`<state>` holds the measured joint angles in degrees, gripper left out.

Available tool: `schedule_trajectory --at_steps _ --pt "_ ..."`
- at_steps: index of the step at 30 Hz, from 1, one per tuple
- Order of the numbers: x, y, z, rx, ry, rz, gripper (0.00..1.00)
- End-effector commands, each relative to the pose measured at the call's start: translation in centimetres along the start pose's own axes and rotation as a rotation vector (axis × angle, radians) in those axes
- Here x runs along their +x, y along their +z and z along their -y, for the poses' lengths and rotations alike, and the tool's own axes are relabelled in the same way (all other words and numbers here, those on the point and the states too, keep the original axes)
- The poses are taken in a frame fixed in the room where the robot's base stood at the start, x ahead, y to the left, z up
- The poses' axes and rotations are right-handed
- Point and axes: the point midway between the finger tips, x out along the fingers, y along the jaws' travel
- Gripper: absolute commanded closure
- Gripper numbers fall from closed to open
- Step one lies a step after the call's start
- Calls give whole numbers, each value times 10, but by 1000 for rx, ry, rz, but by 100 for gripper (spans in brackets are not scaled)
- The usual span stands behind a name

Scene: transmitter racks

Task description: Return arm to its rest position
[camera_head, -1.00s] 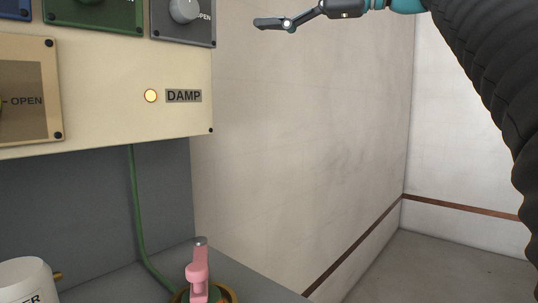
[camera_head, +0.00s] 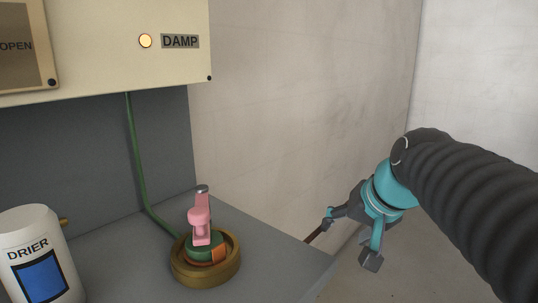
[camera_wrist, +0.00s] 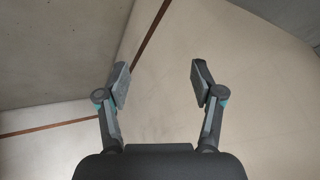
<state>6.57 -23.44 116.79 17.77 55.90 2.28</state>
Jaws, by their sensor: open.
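My gripper (camera_head: 348,238) is at the right in the head view, past the right edge of the grey bench, with its fingers spread and pointing down and to the left. The wrist view also shows my gripper (camera_wrist: 158,84) with its two fingers wide apart and nothing between them. Behind the fingers there are only bare wall and floor. My arm comes in from the right edge of the head view, covered in a black ribbed sleeve.
The grey bench (camera_head: 285,250) carries a brass ring fitting (camera_head: 180,270) with a pink lever (camera_head: 201,228), and a white DRIER bottle (camera_head: 30,240). Above hangs a cream panel (camera_head: 100,60) with a lit DAMP lamp (camera_head: 145,41). A green cable (camera_head: 136,170) runs down to the bench.

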Motion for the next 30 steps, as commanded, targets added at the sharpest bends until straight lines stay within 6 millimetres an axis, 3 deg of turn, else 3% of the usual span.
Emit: schedule_trajectory --at_steps 1,6,9,12,25,28,30 --pt "8 26 -15 -47 46 16 33" --pt "28 100 -59 -193 175 68 33" --pt "35 142 -79 -254 223 95 33" --pt "36 166 -86 -282 231 102 33" --pt "26 171 -76 -308 206 58 33" --pt "26 171 -76 -307 206 58 58" --pt "26 171 -76 -307 206 58 58"
